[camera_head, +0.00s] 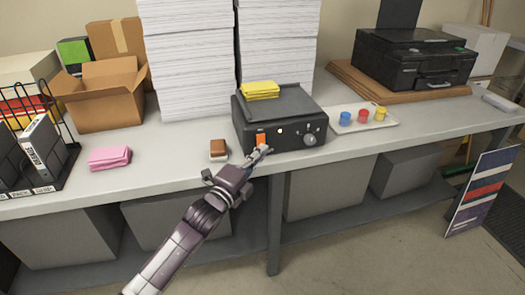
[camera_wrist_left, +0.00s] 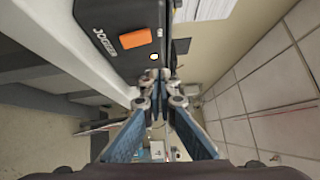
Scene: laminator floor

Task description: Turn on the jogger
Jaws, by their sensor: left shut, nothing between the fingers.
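The jogger (camera_head: 300,142) is a dark box on the grey table, with an orange rocker switch (camera_head: 260,139), a small pale light and a round knob (camera_head: 309,140) on its front. Yellow sheets (camera_head: 260,90) lie on its top. My left gripper (camera_head: 262,150) is shut and empty, its tips just in front of the jogger's front, close below the switch. In the left wrist view the jogger (camera_wrist_left: 115,18) shows sideways with its lettering, the orange switch (camera_wrist_left: 134,38) and a yellowish light (camera_wrist_left: 154,57). The shut fingertips (camera_wrist_left: 159,82) are near that light; contact cannot be told.
Tall white paper stacks (camera_head: 190,60) stand behind. A brown-topped block (camera_head: 218,150) and a pink pad (camera_head: 109,157) lie to the left. A tray (camera_head: 385,123) with coloured pots and a black printer (camera_head: 415,60) are to the right. Grey boxes sit under the table.

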